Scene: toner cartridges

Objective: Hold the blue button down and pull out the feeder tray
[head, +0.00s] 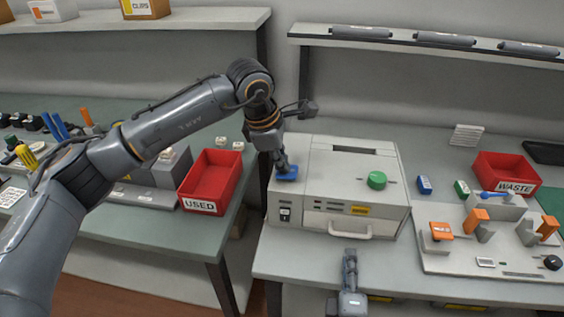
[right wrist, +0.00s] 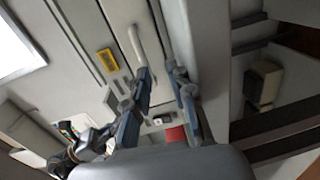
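The blue button (head: 288,175) is on the top left of a pale printer-like machine (head: 325,165). My left gripper (head: 282,165) points down with its tips at the button and partly covers it; its finger gap does not show clearly. The feeder tray (head: 320,220) is in the machine's lower front and looks closed, with a pale bar handle (head: 350,232). My right gripper (head: 350,256) is in front of and below the handle. In the right wrist view its fingers (right wrist: 166,80) are apart and empty, and the handle (right wrist: 137,45) lies beyond them.
A green knob (head: 377,180) sits on the machine's top. A red USED bin (head: 230,173) is on the left bench, a red WASTE bin (head: 490,170) on the right. A fixture board (head: 440,262) with orange parts stands at the right. A gap separates the benches.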

